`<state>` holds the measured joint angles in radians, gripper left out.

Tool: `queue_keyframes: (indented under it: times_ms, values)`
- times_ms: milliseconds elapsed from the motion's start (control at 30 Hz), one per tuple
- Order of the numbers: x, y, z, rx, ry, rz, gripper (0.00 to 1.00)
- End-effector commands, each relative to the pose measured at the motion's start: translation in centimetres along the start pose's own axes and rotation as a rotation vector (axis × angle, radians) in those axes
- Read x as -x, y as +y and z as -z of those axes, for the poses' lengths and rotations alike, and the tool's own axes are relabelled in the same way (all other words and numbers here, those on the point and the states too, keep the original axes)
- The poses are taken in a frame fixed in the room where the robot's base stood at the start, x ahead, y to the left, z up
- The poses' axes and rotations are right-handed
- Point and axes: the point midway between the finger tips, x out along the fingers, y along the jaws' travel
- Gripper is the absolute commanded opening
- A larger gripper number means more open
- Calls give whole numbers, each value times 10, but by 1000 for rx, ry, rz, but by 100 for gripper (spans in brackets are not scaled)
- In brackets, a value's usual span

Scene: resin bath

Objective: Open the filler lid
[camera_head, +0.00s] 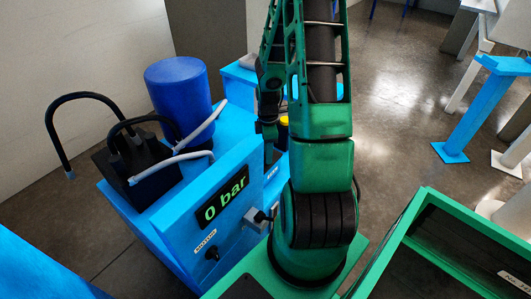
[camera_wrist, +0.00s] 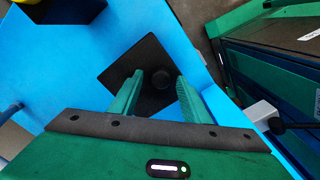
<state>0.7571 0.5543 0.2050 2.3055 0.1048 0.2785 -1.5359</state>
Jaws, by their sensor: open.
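A black square plate with a round black knob (camera_wrist: 160,79), which looks like the filler lid (camera_wrist: 117,73), lies flat on the blue top surface in the wrist view. My gripper (camera_wrist: 160,75) is open, its two green fingers on either side of the knob and apart from each other. I cannot tell whether the fingers touch the knob or how high they are above the plate.
A blue drum (camera_head: 180,95) and a black box with hoses (camera_head: 130,165) stand left. An open green-framed box (camera_head: 428,195) is at right.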

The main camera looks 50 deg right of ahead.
Motion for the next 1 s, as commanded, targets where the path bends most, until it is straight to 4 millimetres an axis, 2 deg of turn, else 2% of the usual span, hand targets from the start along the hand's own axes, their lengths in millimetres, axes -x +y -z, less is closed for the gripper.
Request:
queue_keyframes:
  times_ms: [367,400,567,1000]
  values:
    - [-5,0,0,0,0,0,43]
    - [-5,0,0,0,0,0,38]
    - [-5,0,0,0,0,0,0]
    - [2,5,5,5,-47,43,0]
